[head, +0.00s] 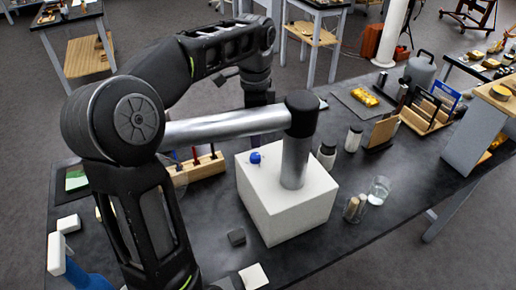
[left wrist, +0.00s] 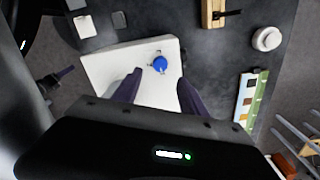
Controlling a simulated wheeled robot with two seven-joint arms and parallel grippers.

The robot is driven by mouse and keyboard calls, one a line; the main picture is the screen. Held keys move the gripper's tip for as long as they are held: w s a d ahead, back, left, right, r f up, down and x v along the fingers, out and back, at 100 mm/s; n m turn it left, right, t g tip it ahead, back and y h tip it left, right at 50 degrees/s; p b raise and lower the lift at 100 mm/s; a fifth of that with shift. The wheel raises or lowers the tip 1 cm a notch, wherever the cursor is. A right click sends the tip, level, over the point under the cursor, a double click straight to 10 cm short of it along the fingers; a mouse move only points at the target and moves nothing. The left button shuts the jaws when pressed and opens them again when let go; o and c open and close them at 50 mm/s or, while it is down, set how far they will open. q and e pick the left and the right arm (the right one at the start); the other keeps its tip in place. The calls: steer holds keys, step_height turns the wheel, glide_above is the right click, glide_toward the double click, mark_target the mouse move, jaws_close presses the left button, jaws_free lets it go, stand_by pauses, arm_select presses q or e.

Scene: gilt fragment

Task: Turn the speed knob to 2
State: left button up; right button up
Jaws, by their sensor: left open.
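The speed knob (head: 255,158) is a small blue dial on top of a white box (head: 287,218). In the left wrist view the knob (left wrist: 160,64) has small marks around it, too small to read. My left gripper (head: 258,98) is above the far side of the box, partly hidden behind a silver bar. In the left wrist view its two dark fingers (left wrist: 160,77) are spread and empty, with the knob showing between and just beyond the tips. I cannot tell its height above the knob. My right gripper is not in view.
A silver post (head: 294,160) rises from the box, capped black, with a silver bar (head: 225,125) running left. A wooden rack (head: 203,166) is left of the box. A glass (head: 379,190) and dark-topped jars (head: 327,155) stand to its right. The front table has some bare room.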

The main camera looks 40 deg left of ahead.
mark_target(255, 155)
arm_select(q)
steer(key=shift+f+p, duration=0.5)
steer(key=shift+f, duration=3.45)
jaws_close()
